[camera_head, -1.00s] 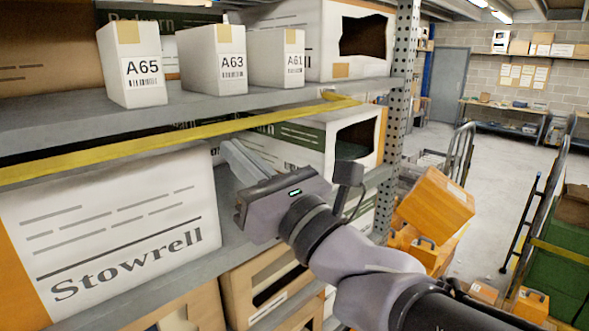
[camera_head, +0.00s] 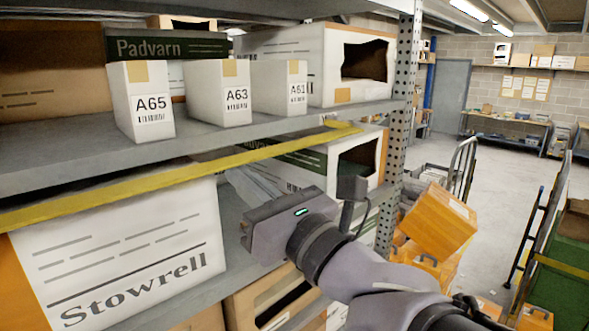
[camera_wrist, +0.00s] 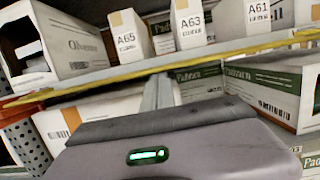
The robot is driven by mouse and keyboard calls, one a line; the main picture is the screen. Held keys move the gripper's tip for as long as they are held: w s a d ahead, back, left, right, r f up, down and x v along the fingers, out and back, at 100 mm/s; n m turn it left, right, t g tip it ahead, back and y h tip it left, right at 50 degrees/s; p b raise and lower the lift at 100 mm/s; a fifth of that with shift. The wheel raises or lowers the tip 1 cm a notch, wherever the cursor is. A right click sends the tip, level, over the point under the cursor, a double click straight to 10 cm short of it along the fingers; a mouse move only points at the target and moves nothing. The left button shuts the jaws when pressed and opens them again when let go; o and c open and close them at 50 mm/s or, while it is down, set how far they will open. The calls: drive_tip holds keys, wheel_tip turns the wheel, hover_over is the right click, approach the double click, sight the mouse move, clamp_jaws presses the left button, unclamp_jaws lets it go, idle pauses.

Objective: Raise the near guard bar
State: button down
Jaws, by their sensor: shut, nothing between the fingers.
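The yellow guard bar (camera_head: 130,187) runs along the rack front, just below the front edge of the shelf that carries the labelled boxes. In the wrist view the bar (camera_wrist: 222,56) crosses the picture, rising to the right. My gripper (camera_head: 232,177) points into the rack below the bar, over the lower bay between white cartons. Its fingers (camera_wrist: 159,82) are shut and empty, with their tips close under the bar in the wrist view. I cannot tell whether they touch it. In the head view the fingers are faint against the pale carton behind.
White boxes A65 (camera_head: 142,102), A63 (camera_head: 218,95) and A61 (camera_head: 280,88) stand above the bar. A Stowrell carton (camera_head: 125,255) fills the bay at left. A perforated upright (camera_head: 398,130) and orange cases (camera_head: 438,222) stand at right. Open floor lies beyond.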

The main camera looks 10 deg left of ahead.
sight(243, 157)
drive_tip(key=shift+s+d+r+g+h+p, duration=0.1)
drive_tip(key=shift+r+g+h+p, duration=0.25)
drive_tip(key=shift+r+p, duration=0.9)
drive_tip(key=shift+r+g+h+p, duration=0.15)
drive_tip(key=shift+r+h+p, duration=0.35)
drive_tip(key=shift+p, duration=1.45)
drive_tip(key=shift+w+a+r+p, duration=0.2)
drive_tip(key=shift+r+p, duration=0.3)
drive_tip(key=shift+r, duration=0.5)
drive_tip(key=shift+w+a+r+p, duration=0.15)
drive_tip(key=shift+r+p, duration=0.3)
drive_tip(key=shift+r, duration=0.5)
drive_tip(key=r, duration=0.1)
drive_tip(key=w+a+r, duration=0.1)
drive_tip(key=a+r, duration=0.1)
drive_tip(key=shift+w+r, duration=0.1)
drive_tip(key=shift+w, duration=0.15)
drive_tip(key=w+a+r+g+h+p, duration=0.2)
drive_tip(key=p, duration=0.4)
drive_tip(key=shift+w+a+r, duration=0.25)
drive_tip(key=shift+a+r, duration=0.15)
drive_tip(key=shift+p, duration=0.3)
